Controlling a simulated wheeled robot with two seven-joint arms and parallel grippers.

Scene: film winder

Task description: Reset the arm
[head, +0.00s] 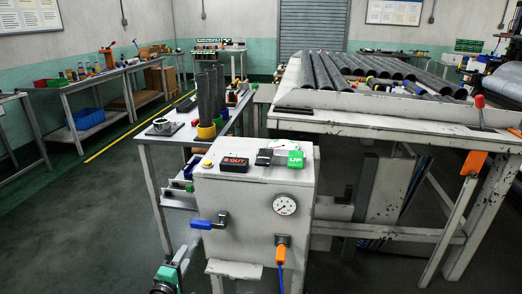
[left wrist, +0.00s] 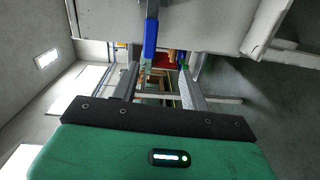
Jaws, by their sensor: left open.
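The grey control box (head: 254,220) stands in front of me. My left gripper (head: 183,252) is low at the left, below and apart from the blue handle. In the left wrist view its two fingers (left wrist: 158,82) are spread with nothing between them, and the blue handle (left wrist: 150,38) hangs beyond their tips. My right gripper is not in view.
A large table (head: 390,129) with dark rolls stands behind, right. A narrow bench (head: 165,142) stands behind, left. Floor at the left (head: 100,220) is clear.

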